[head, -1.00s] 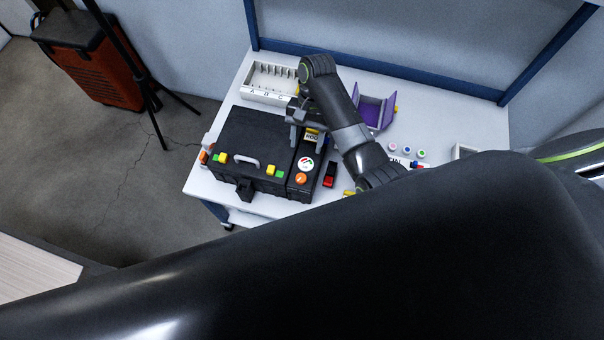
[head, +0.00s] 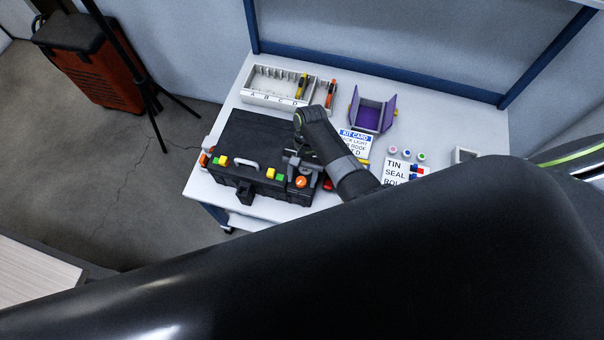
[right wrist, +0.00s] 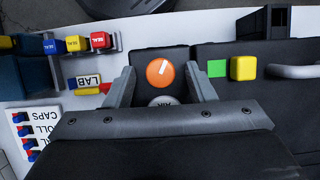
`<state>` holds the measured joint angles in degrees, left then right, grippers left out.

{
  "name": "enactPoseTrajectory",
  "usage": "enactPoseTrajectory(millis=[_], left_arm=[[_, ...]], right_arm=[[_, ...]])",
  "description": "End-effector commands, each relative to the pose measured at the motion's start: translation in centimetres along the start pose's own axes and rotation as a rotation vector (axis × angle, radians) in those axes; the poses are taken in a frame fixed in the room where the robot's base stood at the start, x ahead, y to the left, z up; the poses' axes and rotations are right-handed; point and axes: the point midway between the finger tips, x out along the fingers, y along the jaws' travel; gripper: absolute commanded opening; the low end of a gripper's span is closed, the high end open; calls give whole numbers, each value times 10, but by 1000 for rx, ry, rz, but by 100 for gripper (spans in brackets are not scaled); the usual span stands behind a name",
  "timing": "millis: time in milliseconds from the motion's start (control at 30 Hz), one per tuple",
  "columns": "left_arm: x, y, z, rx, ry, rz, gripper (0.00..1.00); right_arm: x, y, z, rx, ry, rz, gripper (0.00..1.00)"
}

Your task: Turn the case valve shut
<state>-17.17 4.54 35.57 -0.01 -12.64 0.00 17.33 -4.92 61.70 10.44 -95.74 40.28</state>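The black case (head: 262,140) stands at the left of the white table. Its valve is a round orange knob (head: 301,182) with a white mark, at the case's front right corner. The knob also shows in the right wrist view (right wrist: 160,72), its mark slightly tilted from upright. My right gripper (head: 295,171) is over that corner. In the right wrist view its fingers (right wrist: 160,74) are open, one on each side of the knob, with gaps between. A round part marked AIR (right wrist: 163,101) is partly hidden by the gripper body. My left gripper is out of view.
Green and yellow blocks (head: 274,175) sit on the case beside the knob, near the handle (head: 246,163). A lettered tray (head: 268,98), a purple holder (head: 371,108) and a kit card (head: 355,135) stand behind and right. My dark arm link fills the foreground.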

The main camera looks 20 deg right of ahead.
Motion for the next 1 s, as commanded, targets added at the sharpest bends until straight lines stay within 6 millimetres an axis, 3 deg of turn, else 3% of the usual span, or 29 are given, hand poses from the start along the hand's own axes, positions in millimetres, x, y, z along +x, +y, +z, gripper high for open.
enactPoseTrajectory(millis=[33, 333, 533, 800, 1000], left_arm=[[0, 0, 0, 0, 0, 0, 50], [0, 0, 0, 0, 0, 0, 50], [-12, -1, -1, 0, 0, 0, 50], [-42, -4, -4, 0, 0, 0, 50], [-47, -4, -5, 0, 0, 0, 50]], right_arm=[[0, 0, 0, 0, 0, 0, 45], [0, 0, 0, 0, 0, 0, 6], [-4, 1, 1, 52, 0, -21, 6], [-5, 3, 2, 280, 0, -114, 6], [-2, 3, 1, 366, 0, -151, 6]])
